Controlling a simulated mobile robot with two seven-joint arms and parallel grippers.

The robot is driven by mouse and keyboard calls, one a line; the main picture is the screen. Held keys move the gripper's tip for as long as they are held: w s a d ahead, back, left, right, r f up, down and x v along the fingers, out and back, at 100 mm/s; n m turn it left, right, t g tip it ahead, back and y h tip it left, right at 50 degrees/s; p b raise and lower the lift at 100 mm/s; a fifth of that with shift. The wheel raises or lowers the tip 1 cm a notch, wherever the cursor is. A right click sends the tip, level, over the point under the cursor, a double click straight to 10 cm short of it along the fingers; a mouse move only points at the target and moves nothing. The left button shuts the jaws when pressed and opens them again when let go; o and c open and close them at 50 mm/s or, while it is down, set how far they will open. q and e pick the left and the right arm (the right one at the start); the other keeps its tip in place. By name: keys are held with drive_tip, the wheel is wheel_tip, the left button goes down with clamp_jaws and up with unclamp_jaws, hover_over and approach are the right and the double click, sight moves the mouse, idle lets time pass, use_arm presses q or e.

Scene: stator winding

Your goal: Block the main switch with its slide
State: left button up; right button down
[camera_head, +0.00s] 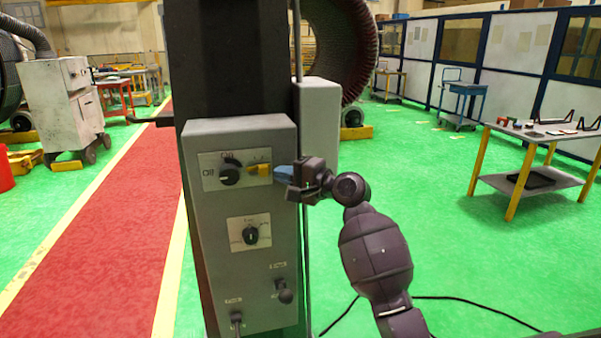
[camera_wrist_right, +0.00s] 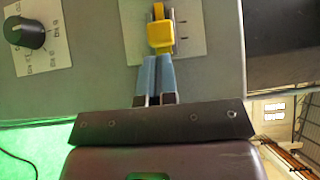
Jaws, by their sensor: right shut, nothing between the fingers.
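The main switch (camera_head: 229,174) is a black round knob on a pale plate, high on the grey control box. Its yellow slide (camera_head: 262,169) sits to the right of the knob on the same plate. The slide also shows in the wrist view (camera_wrist_right: 160,38), on a pale plate at the top. My right gripper (camera_head: 276,172) comes in from the right with its blue fingers shut and empty. In the wrist view the fingertips (camera_wrist_right: 156,58) meet the slide's near edge; I cannot tell whether they touch it. My left gripper is out of view.
The grey control box (camera_head: 205,260) carries a second black knob (camera_head: 250,234) lower down and two small levers near its bottom. A dark column (camera_head: 228,60) stands behind it. A low table (camera_head: 535,135) stands far right.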

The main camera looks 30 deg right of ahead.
sight(265, 174)
drive_tip(key=shift+w+a, duration=0.15)
drive_tip(key=shift+a, duration=0.3)
drive_tip(key=shift+w+a+r+p, duration=0.1)
drive_tip(key=shift+w+a+p, duration=0.15)
drive_tip(key=shift+a+p, duration=0.75)
